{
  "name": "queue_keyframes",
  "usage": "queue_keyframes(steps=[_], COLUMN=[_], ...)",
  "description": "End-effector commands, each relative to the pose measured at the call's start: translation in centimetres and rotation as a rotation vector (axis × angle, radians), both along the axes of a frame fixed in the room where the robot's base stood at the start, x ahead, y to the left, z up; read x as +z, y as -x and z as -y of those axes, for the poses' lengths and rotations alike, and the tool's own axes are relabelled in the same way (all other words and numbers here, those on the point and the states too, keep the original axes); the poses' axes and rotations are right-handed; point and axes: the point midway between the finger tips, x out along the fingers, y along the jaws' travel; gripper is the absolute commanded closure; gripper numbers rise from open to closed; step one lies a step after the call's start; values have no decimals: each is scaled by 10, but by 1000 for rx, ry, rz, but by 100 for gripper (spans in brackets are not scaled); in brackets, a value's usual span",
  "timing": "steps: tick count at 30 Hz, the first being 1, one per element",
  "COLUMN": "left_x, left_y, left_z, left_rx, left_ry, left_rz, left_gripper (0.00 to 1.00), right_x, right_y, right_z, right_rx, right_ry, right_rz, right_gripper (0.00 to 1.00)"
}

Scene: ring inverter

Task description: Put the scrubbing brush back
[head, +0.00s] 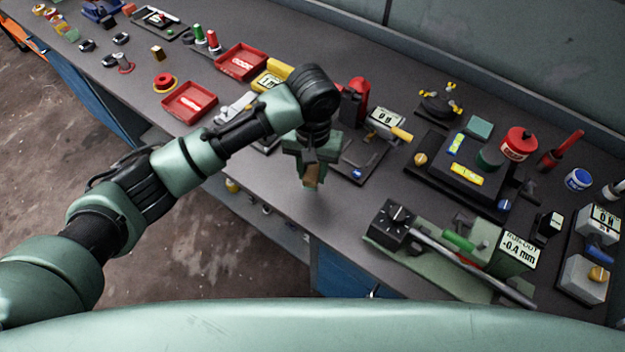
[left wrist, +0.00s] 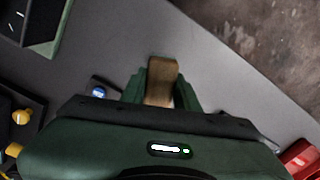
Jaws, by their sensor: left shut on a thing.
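My left gripper (head: 309,177) is over the front part of the workbench in the head view, pointing down. It is shut on a brown, wooden-looking piece, which I take to be the scrubbing brush (head: 312,174). In the left wrist view the brush (left wrist: 161,80) shows as a tan block between the green fingers of my gripper (left wrist: 161,92). Its lower part is hidden by the fingers, and I cannot see bristles clearly. I cannot tell whether it touches the bench top. My right gripper is in neither view.
Red trays (head: 190,102) stand left of the gripper. A dial device (head: 384,118) and a dark base with a red can (head: 518,143) stand to the right. A long fixture with a runout display (head: 517,250) lies at the front right.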

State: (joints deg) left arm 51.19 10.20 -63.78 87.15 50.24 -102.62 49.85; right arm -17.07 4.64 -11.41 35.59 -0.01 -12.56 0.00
Motion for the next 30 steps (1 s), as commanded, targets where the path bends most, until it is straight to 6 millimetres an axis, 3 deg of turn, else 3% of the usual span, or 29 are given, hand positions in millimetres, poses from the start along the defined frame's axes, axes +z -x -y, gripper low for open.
queue_keyframes(steps=[12, 25, 26, 27, 30], left_x=[-48, -55, -55, -55, -54], left_y=[0, 0, 0, 0, 0], left_z=[0, 0, 0, 0, 0], left_rx=[1, 1, 1, 1, 1], left_ry=[-1, 1, 1, 1, 1], left_rz=[-1, 0, 0, 0, 1], left_gripper=[100, 100, 61, 50, 48], right_x=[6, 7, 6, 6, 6], right_y=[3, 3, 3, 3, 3], right_z=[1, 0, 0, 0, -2], right_rx=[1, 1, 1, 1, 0], right_ry=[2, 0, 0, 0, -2], right_rz=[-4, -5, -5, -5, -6], right_gripper=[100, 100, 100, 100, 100])
